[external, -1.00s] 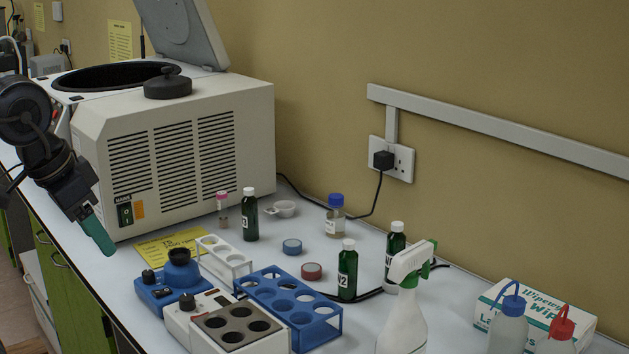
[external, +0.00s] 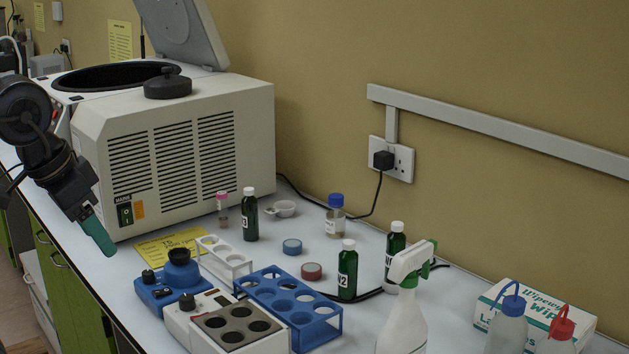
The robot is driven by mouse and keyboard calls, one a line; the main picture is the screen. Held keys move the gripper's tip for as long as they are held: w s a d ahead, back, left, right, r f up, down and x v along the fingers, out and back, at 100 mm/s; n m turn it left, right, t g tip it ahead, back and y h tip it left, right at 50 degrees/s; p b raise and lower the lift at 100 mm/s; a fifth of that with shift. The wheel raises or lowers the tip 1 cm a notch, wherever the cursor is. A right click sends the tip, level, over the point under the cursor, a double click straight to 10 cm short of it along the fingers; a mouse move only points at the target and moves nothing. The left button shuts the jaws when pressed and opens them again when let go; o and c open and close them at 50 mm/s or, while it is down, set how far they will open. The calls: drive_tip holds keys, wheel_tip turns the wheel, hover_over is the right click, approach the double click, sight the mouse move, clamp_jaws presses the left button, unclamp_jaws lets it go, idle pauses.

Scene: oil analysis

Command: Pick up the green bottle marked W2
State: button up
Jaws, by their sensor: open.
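A green bottle with a white cap (external: 347,272) stands upright behind the blue rack; its white label ends in 2, and the first letter looks like N or W. A second green bottle (external: 395,243) stands behind it to the right, partly hidden by a spray bottle, its label hard to read. A third green bottle (external: 250,215) stands by the white machine, its label turned partly away. My gripper (external: 101,238) with teal fingers is open at the far left, pointing down over the bench's front edge, well away from all three bottles.
A blue rack (external: 290,309), a white heating block (external: 238,325) and a blue mixer (external: 168,289) stand in front. A spray bottle (external: 404,310) is close to the labelled bottle. Tape rolls (external: 312,271), a black cable and a wipes box (external: 495,295) lie around. The white machine (external: 180,150) fills the left.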

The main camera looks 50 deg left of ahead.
drive_tip(key=w+r+n+g+h, duration=0.1)
drive_tip(key=w+r+n, duration=0.3)
drive_tip(key=w, duration=0.7)
drive_tip(key=n+g+h, duration=0.2)
drive_tip(key=n, duration=1.6)
hover_over(355, 272)
drive_tip(key=s+a, duration=0.1)
drive_tip(key=a, duration=0.3)
wheel_tip(355, 272, down, 19)
drive_tip(key=x, duration=1)
drive_tip(key=shift+s+a+f, duration=0.1)
drive_tip(key=shift+f, duration=0.1)
drive_tip(key=shift+c, duration=0.2)
drive_tip(key=c, duration=1.1)
